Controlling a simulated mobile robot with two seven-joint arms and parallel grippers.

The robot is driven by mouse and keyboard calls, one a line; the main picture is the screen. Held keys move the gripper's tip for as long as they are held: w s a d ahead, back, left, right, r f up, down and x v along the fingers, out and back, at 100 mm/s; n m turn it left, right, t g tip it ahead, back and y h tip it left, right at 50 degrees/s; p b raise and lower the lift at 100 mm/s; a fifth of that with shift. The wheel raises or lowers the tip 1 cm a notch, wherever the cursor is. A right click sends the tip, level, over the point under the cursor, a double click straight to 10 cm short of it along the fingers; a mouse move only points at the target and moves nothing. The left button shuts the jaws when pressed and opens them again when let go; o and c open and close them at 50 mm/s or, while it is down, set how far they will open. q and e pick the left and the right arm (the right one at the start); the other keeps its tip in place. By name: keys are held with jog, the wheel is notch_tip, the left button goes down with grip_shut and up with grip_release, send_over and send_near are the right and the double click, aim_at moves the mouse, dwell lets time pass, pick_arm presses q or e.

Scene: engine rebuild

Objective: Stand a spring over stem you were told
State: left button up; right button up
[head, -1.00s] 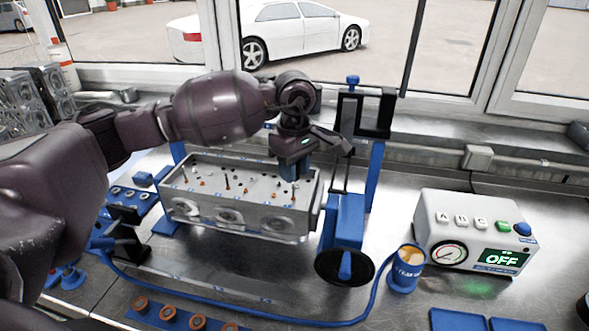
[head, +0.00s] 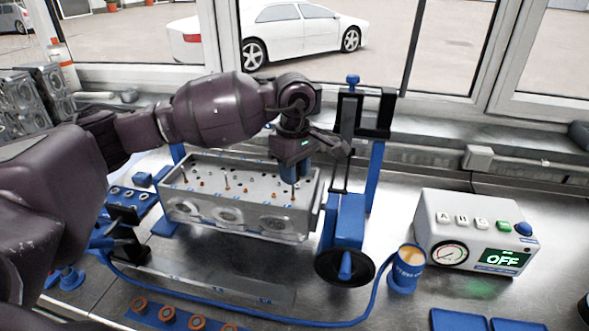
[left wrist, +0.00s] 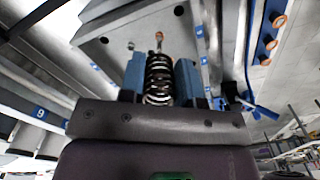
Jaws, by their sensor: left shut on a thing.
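A dark coil spring (left wrist: 159,80) is between the two blue fingers of my left gripper (left wrist: 160,82) in the left wrist view, and the gripper is shut on it. An orange-tipped stem (left wrist: 158,37) shows just beyond the spring's far end; I cannot tell whether the spring is around it. In the head view my left gripper (head: 294,172) points down over the right end of the grey cylinder head (head: 240,217). Several thin stems, one of them here (head: 226,181), stand up from its top face. The spring is hard to make out in the head view. My right gripper is not in view.
The cylinder head sits in a blue stand with a crank wheel (head: 344,267) at its right. A blue cup (head: 404,272) and a tester box reading OFF (head: 470,232) stand to the right. A blue strip with orange rings (head: 181,317) lies in front.

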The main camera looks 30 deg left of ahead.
pick_arm(q)
jog(key=shift+f+b, duration=1.9)
jog(key=shift+f, duration=0.7)
dwell(0.7)
jog(key=o, duration=1)
